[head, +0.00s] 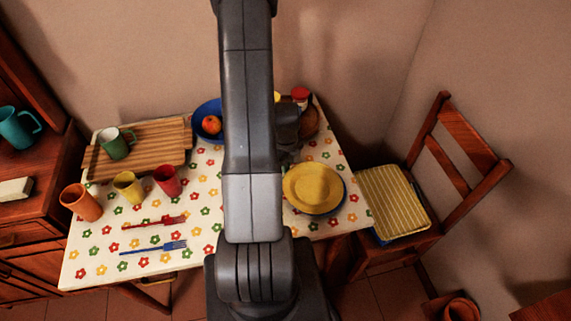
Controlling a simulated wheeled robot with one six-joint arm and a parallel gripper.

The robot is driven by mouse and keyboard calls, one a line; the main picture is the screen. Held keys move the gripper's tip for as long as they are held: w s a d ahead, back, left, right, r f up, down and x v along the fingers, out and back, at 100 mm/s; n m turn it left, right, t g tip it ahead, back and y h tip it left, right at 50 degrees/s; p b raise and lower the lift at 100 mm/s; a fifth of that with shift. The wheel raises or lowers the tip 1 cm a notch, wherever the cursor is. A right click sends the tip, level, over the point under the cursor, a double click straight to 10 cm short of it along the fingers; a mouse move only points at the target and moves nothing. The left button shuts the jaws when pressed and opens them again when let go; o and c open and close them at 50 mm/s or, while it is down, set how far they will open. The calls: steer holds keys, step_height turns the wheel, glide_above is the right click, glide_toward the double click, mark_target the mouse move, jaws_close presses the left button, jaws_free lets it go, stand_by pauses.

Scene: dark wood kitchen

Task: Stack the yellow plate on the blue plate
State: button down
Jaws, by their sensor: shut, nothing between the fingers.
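The yellow plate (314,184) is on the right part of the table. It lies on top of the blue plate (325,213), whose rim shows only along the lower and right edge. The yellow plate sits slightly off centre, toward the upper left, and looks nearly flat. My gripper (288,150) is partly hidden behind my arm, just above and left of the plates in the picture. It looks apart from them and holds nothing. Its fingertips are hard to make out.
A blue bowl (206,109) with fruit stands behind my arm. A cutting board (150,147) bears a green mug (115,143). Orange, yellow and red cups, a red fork (152,223) and a blue fork (153,248) are left. A chair (462,150) stands right.

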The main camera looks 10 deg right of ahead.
steer(key=shift+s+d+f+b, duration=0.15)
steer(key=shift+s+d+b, duration=0.25)
steer(key=shift+b, duration=0.25)
steer(key=shift+s+d, duration=0.2)
steer(key=shift+s, duration=0.25)
steer(key=shift+w, duration=0.1)
